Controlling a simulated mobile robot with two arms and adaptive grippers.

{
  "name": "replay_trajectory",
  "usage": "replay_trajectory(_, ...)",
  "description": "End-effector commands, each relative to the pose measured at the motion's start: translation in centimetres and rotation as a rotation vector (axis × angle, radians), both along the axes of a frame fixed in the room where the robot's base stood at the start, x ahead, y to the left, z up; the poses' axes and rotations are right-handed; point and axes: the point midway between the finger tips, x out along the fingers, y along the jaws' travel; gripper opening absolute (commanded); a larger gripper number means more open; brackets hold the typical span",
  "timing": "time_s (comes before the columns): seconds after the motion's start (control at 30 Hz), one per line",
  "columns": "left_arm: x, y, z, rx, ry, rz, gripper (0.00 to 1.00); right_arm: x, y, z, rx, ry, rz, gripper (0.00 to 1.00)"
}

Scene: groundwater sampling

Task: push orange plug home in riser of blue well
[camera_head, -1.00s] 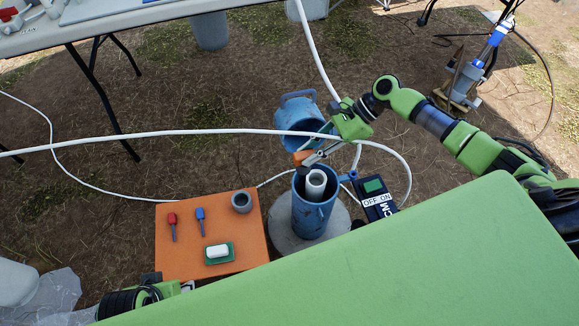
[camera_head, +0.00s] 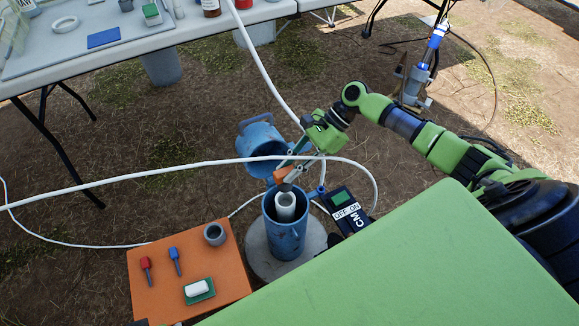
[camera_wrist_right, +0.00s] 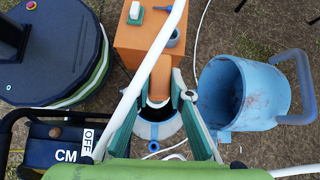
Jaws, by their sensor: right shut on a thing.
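The blue well (camera_head: 285,237) stands open on a round grey pad, with the white riser (camera_head: 286,206) upright inside it. My right gripper (camera_head: 287,182) is shut on the orange plug (camera_head: 283,173), just above the riser's mouth. In the right wrist view the plug (camera_wrist_right: 160,78) lies between the green fingers, and the white riser rim shows just below it. The fingers and plug hide part of the riser's mouth, so I cannot tell whether the plug touches it. My left gripper is not in view.
The well's blue lid (camera_head: 262,145) stands open behind it. A white hose (camera_head: 170,176) crosses in front of the lid and past my gripper. A CM meter (camera_head: 347,212) is at the well's right, and an orange stand (camera_head: 215,270) with small items at its left.

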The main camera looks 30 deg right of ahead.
Motion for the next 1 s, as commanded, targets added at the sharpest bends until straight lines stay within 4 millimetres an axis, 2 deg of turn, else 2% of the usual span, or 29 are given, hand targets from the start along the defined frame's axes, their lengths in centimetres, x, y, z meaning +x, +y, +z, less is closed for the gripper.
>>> replay_trajectory(0.3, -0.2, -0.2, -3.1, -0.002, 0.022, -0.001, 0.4, 0.0, 0.0, 0.2, 0.001, 0.001, -0.001, 0.02)
replay_trajectory(0.63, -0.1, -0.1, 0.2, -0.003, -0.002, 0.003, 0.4, 0.0, 0.0, -3.1, 0.0, 0.001, -0.001, 0.02)
replay_trajectory(1.0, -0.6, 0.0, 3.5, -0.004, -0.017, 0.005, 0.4, 0.0, 0.0, -5.3, 0.001, 0.0, -0.001, 0.02)
